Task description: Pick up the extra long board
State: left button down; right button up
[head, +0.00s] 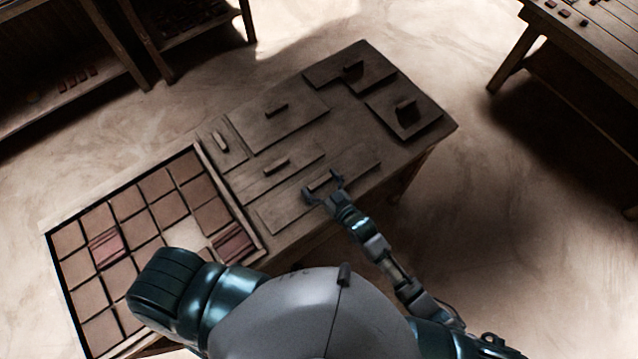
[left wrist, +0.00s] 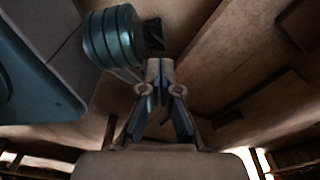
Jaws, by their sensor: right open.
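The extra long board (head: 282,214) looks to be the narrow wooden board along the near edge of the table, with a raised bar handle on top. My right gripper (head: 322,187) is over this board at its handle, open, with a finger near each end of the handle. Whether the fingers touch the handle cannot be told. Part of the board is hidden under the gripper. My left gripper (left wrist: 160,78) shows in the left wrist view with its fingertips close together and nothing visible between them; in the head view it is not visible.
On the table (head: 432,132) lie other handled boards: a narrow one (head: 250,186), a wide one (head: 290,123), a small one (head: 222,142) and two more at the far right. A framed tile tray (head: 50,229) fills the left end. Another table (head: 600,40) stands upper right.

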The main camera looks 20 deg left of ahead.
jog(key=shift+d, duration=0.25)
jog(key=c, duration=0.8)
jog(key=shift+r, duration=0.1)
jog(key=c, duration=0.4)
